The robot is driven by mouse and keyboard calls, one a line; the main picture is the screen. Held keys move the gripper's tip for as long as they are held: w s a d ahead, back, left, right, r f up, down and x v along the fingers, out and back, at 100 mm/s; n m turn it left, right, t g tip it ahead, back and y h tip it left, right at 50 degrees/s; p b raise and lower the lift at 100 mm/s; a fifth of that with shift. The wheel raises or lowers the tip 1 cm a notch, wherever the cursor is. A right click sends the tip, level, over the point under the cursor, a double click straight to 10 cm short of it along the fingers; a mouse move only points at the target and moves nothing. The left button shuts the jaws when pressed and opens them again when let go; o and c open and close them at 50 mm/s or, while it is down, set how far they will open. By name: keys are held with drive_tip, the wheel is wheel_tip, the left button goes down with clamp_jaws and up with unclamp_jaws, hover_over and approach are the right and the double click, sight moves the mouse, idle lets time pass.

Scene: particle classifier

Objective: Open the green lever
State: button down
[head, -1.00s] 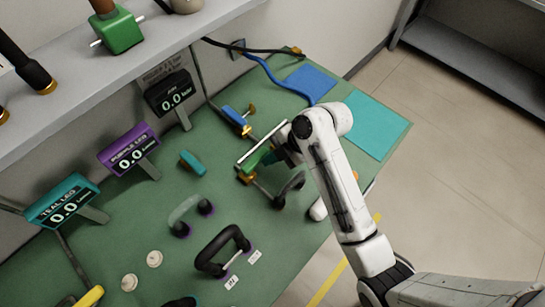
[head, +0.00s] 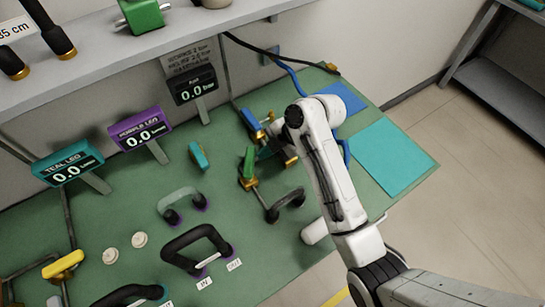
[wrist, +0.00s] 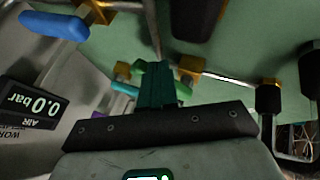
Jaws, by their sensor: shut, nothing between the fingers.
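The green lever (head: 249,162) stands on a brass valve on the green bench, pointing up the picture in the head view. In the wrist view, part of a green lever (wrist: 152,67) shows just beyond my fingertips. My gripper (wrist: 160,84) is shut with nothing between its fingers. In the head view my gripper (head: 268,151) is just right of the green lever and partly hidden by my arm. I cannot tell whether it touches the lever.
A blue lever (head: 251,123) is close behind my gripper. A black handle (head: 287,204) stands in front of the green lever. A teal lever (head: 198,156) is to the left. An air display (head: 193,88) reads 0.0. A teal mat (head: 390,158) lies at the right.

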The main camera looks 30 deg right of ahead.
sight(248, 149)
drive_tip(key=shift+w+a+b, duration=0.45)
drive_tip(key=shift+w+a, duration=0.25)
drive_tip(key=shift+w, duration=0.35)
drive_tip(key=shift+w+a+b, duration=0.5)
drive_tip(key=shift+w+a, duration=0.2)
drive_tip(key=shift+a, duration=0.15)
drive_tip(key=shift+w+a+n+g, duration=0.15)
drive_tip(key=shift+a+n+g, duration=0.2)
drive_tip(key=shift+n, duration=0.35)
drive_tip(key=shift+a+y, duration=0.2)
drive_tip(key=shift+y, duration=0.1)
